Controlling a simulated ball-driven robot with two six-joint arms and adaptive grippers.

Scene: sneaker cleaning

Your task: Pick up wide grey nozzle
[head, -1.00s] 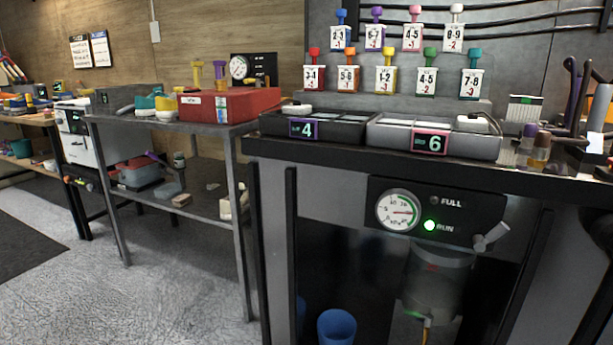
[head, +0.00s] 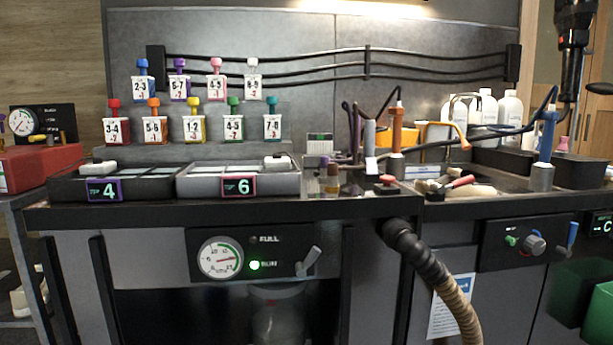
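A grey upright piece (head: 369,137) stands in the cluster of tools at the middle of the bench, beside slim purple and black pieces (head: 355,140). It may be the wide grey nozzle, but at this size I cannot tell for sure. A white tag (head: 371,164) hangs in front of its lower part. A thick ribbed hose (head: 437,275), black above and tan below, hangs from the bench front. Neither of my grippers can be made out in the head view.
Trays marked 4 (head: 66,190) and 6 (head: 289,185) lie on the bench's left part. An orange-topped tool (head: 397,125) and a red button (head: 387,183) stand right of the cluster. A black device (head: 573,45) hangs at upper right.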

